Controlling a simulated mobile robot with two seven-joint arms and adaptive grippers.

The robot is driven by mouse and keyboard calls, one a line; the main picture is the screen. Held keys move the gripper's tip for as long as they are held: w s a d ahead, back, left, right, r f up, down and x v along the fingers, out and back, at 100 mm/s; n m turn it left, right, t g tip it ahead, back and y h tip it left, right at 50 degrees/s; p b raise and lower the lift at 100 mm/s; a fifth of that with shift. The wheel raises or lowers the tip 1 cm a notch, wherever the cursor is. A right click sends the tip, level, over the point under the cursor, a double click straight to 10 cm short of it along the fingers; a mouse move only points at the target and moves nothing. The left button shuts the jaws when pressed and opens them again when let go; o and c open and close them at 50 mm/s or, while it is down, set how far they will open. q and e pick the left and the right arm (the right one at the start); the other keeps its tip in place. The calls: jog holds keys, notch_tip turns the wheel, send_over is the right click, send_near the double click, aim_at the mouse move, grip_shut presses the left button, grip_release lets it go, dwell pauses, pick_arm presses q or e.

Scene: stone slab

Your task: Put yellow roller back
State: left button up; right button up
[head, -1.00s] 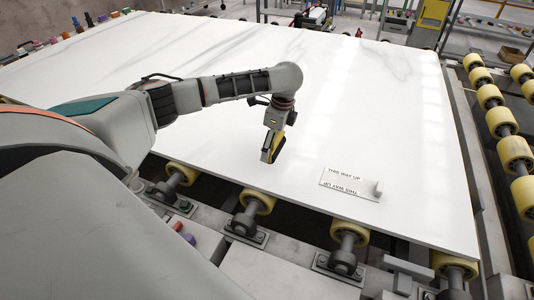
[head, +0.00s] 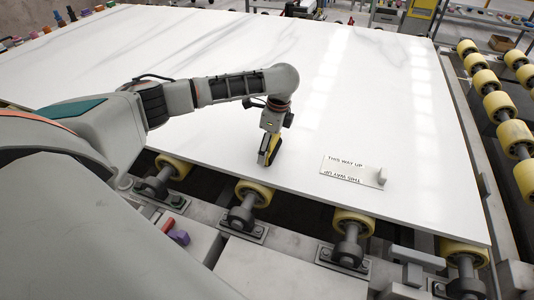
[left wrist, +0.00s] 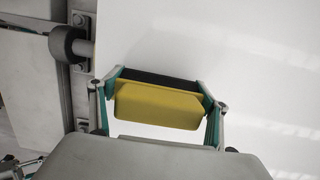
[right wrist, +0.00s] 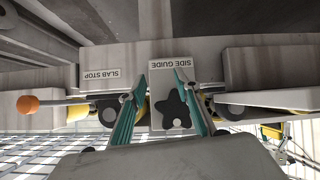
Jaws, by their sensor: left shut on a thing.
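My left gripper (head: 268,152) is shut on a yellow block with a black face (head: 273,149). It holds the block over the white slab, near the front edge; I cannot tell whether it touches. In the left wrist view the block (left wrist: 158,105) sits between both fingers. Yellow rollers show along the slab's front edge, one (head: 254,192) below the gripper and another (head: 353,222) further right; the slab partly covers them. My right gripper (right wrist: 163,78) shows only in its wrist view, fingers apart, with a black star knob (right wrist: 178,112) beyond them.
The white slab (head: 200,60) fills the middle and is mostly bare. A "THIS WAY UP" plate (head: 352,171) lies right of the left gripper. More yellow rollers (head: 514,133) line the right side.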

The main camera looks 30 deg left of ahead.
pick_arm(q)
jog(key=shift+f, duration=0.15)
jog(key=shift+r, duration=0.2)
jog(key=shift+f, duration=0.15)
jog(key=o, duration=1.2)
jog(key=shift+o, duration=0.2)
